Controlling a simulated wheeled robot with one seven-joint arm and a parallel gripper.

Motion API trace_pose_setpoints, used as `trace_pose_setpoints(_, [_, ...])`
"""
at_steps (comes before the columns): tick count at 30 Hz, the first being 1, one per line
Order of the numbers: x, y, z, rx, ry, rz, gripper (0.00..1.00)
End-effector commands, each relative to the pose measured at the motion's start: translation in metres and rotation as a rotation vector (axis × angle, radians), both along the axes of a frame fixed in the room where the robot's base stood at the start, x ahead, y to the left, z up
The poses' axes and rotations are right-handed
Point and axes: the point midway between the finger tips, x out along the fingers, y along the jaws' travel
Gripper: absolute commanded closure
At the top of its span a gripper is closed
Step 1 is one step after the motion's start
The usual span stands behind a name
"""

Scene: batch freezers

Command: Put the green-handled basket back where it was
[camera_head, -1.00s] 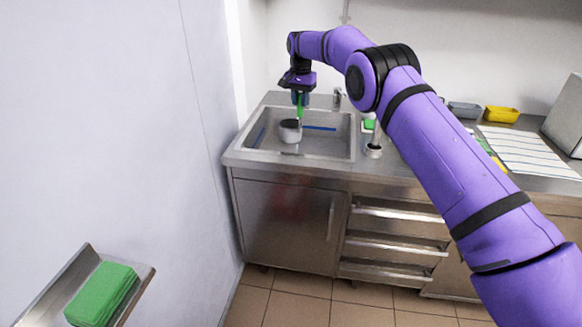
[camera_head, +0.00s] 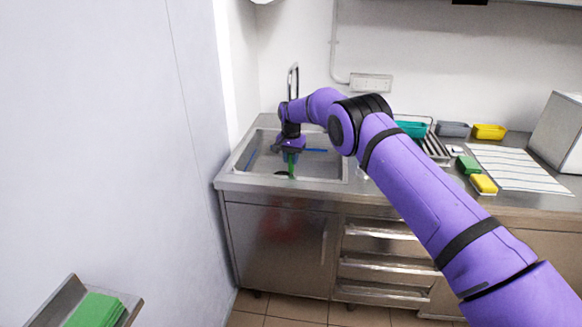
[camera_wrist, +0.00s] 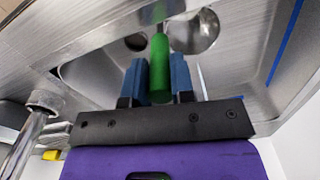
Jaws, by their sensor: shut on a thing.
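My gripper (camera_head: 291,160) is over the sink (camera_head: 330,165), near its front side. In the wrist view its two blue fingers (camera_wrist: 160,82) are shut on a green handle (camera_wrist: 160,65). The handle also shows under the gripper in the head view (camera_head: 291,168). A small dark round patch (camera_head: 281,174) shows just below and left of it; I cannot tell whether it is the basket or a hole. Most of the basket body is hidden or unclear. In the wrist view a shiny round metal hollow (camera_wrist: 195,32) and a dark round opening (camera_wrist: 136,42) lie beyond the handle.
A tap (camera_head: 293,80) rises behind my wrist. On the counter at right are a teal tray (camera_head: 411,129), a grey tray (camera_head: 453,129), a yellow tray (camera_head: 489,131), green and yellow sponges (camera_head: 484,184) and a striped mat (camera_head: 520,167). A wall bounds the left side.

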Motion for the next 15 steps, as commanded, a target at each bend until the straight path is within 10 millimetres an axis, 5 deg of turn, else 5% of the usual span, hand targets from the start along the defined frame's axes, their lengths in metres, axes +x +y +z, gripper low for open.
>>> trace_pose_setpoints(6, [0.0,0.0,-0.032,-0.001,0.001,0.0,1.0])
trace_pose_setpoints(15, [0.0,0.0,-0.035,0.0,0.0,0.0,1.0])
